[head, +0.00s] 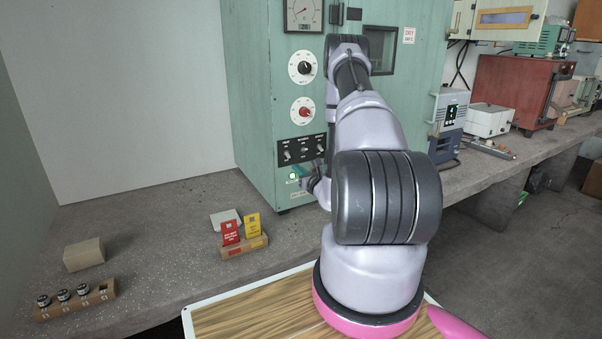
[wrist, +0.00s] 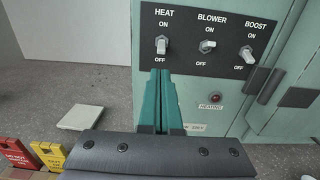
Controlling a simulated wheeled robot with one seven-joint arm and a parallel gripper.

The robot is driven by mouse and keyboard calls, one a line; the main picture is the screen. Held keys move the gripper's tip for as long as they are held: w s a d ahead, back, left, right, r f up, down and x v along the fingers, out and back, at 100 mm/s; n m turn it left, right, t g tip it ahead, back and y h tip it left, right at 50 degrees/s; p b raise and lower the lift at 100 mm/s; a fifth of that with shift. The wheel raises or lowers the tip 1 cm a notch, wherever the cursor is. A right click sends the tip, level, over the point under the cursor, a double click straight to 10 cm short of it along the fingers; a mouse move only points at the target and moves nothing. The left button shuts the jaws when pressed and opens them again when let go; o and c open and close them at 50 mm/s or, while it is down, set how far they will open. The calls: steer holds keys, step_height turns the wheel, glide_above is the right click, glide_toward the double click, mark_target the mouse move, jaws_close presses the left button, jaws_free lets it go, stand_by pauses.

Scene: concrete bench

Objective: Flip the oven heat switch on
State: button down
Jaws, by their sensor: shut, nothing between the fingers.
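The HEAT switch (wrist: 162,46) is a white toggle at the left of a black panel (wrist: 185,66) on the green oven (head: 252,100). Its lever appears to point down toward OFF. My gripper (wrist: 160,73) has teal fingers, closed together and empty. In the wrist view the fingertips sit just below the HEAT switch, over the panel's lower edge; I cannot tell if they touch anything. In the head view my gripper (head: 298,171) is in front of the oven, below the switch panel (head: 301,148).
The BLOWER switch (wrist: 207,46) and BOOST switch (wrist: 247,54) stand to the right on the panel. A reddish HEATING lamp (wrist: 215,97) sits below. Red (head: 230,232) and yellow (head: 252,225) cards stand in a holder on the bench.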

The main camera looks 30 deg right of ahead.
mark_target(286, 159)
steer(key=w, duration=0.5)
steer(key=shift+w+a, duration=0.1)
steer(key=shift+w, duration=0.05)
